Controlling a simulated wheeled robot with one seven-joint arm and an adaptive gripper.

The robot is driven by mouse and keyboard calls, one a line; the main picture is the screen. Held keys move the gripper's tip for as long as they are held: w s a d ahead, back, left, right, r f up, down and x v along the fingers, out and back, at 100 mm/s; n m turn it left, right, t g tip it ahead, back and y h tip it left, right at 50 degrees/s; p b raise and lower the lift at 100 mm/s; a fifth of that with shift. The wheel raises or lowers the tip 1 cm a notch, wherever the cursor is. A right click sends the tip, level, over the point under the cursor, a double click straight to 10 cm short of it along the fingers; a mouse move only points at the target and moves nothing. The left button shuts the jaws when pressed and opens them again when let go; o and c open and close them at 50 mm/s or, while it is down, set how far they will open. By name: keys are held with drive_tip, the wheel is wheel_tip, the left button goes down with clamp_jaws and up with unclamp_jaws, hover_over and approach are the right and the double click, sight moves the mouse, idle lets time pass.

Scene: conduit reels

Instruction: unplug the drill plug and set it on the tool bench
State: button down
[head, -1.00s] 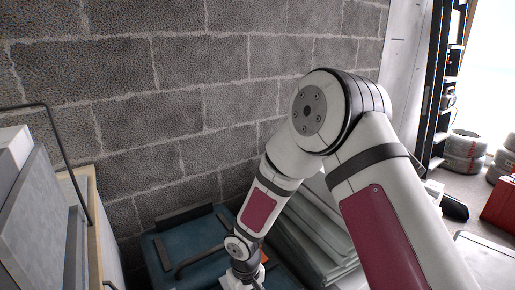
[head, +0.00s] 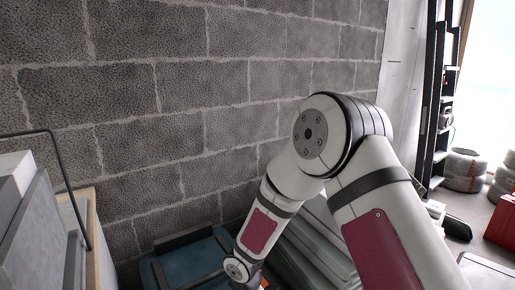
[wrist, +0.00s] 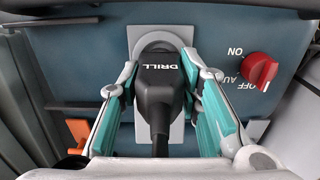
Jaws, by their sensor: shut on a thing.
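The black drill plug (wrist: 160,85), marked DRILL, shows in the middle of the wrist view, with its cable running down toward the camera. Behind it are a round grey socket (wrist: 160,41) and a light grey plate, on a blue panel (wrist: 75,60). My gripper (wrist: 160,78) has its teal-padded fingers on both sides of the plug and is shut on it. The plug's front end is at the socket; whether it is fully seated I cannot tell. In the head view my gripper is out of frame below. No tool bench can be made out for sure.
A red rotary knob (wrist: 259,70) with ON and OFF marks sits right of the plug. An orange part (wrist: 78,130) is at lower left. In the head view, a block wall (head: 150,100) stands close behind my arm, and grey panels (head: 318,235) lean beside the blue case (head: 190,262).

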drive_tip(key=shift+r+p, duration=1.55)
drive_tip(key=shift+r, duration=0.7)
